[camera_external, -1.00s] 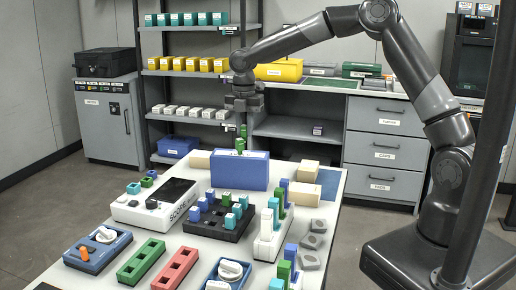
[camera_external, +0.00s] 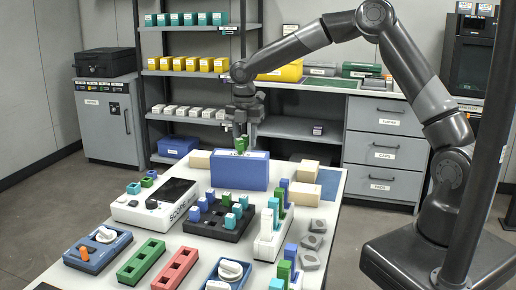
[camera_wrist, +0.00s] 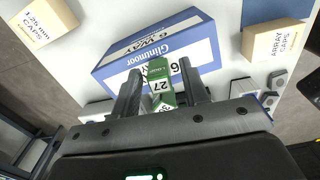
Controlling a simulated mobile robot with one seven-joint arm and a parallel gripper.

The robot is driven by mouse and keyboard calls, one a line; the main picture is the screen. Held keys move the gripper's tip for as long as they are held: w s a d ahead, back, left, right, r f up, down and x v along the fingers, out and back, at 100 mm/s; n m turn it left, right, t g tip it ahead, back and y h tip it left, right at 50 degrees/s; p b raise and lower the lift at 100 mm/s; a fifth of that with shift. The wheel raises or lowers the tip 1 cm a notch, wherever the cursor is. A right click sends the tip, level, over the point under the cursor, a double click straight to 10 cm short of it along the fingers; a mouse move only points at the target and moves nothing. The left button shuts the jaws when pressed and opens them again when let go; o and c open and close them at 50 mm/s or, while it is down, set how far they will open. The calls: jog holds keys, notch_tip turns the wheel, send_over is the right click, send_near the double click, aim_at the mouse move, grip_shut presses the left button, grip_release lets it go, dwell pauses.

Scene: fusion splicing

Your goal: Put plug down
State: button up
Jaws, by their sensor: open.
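A green plug (camera_wrist: 160,82) with a white label reading 27 sits between the two fingers of my gripper (camera_wrist: 160,68) in the wrist view. The fingers are open, with one on each side of the plug. In the external view my gripper (camera_external: 244,127) points down at the blue box (camera_external: 239,176), and green (camera_external: 241,144) shows just below its fingers at the box's top edge. The blue box, labelled Glintmoor 6 WAY, also shows in the wrist view (camera_wrist: 112,68). I cannot tell what the plug's lower end rests on.
Cream boxes (camera_external: 307,171) stand right of the blue box. Red (camera_external: 142,262) and green (camera_external: 175,269) holders lie nearer.

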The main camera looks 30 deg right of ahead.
aim_at(245, 136)
jog(key=shift+r, duration=0.1)
notch_tip(245, 136, up, 11)
jog(key=s+d+r+m+t, duration=0.2)
jog(key=s+d+r+m, duration=0.45)
jog(key=d, duration=0.25)
jog(key=s+d+m+t, duration=0.3)
jog(key=s+d+m, duration=1.7)
jog(key=s, duration=0.5)
jog(key=shift+d+t, duration=0.3)
jog(key=shift+d, duration=0.1)
jog(key=shift+o, duration=0.5)
jog(key=shift+m, duration=0.25)
